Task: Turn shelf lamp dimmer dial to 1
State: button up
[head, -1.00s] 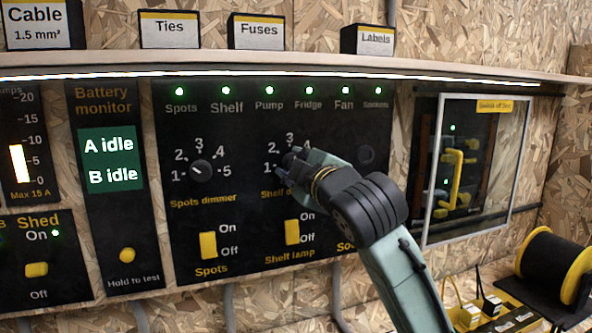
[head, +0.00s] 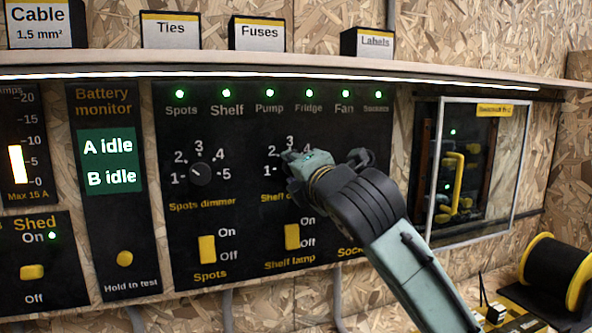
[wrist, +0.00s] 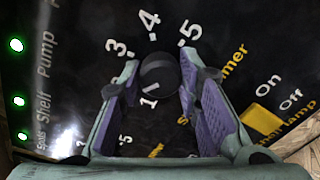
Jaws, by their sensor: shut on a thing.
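The shelf lamp dimmer dial (wrist: 160,75) is a round dark knob on the black panel, with white numbers around it. In the wrist view, 3, 4, 5 and 1 can be read; the 2 is not clear. My gripper (wrist: 159,82) is shut on the dial, one purple-padded finger on each side of it. In the head view my gripper (head: 291,158) covers the dial and part of its label. I cannot make out which number the dial's pointer faces.
The spots dimmer dial (head: 201,172) is to the left. Below are the yellow spots switch (head: 207,249) and shelf lamp switch (head: 292,237). A shelf (head: 250,63) with labelled boxes runs above. A framed clear cover (head: 480,165) is at the right.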

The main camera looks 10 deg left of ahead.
jog(key=n, duration=0.8)
jog(key=shift+n, duration=0.6)
jog(key=o, duration=1.1)
jog(key=shift+o, duration=0.2)
jog(key=shift+s, duration=0.1)
jog(key=v, duration=1.2)
jog(key=shift+a, duration=0.15)
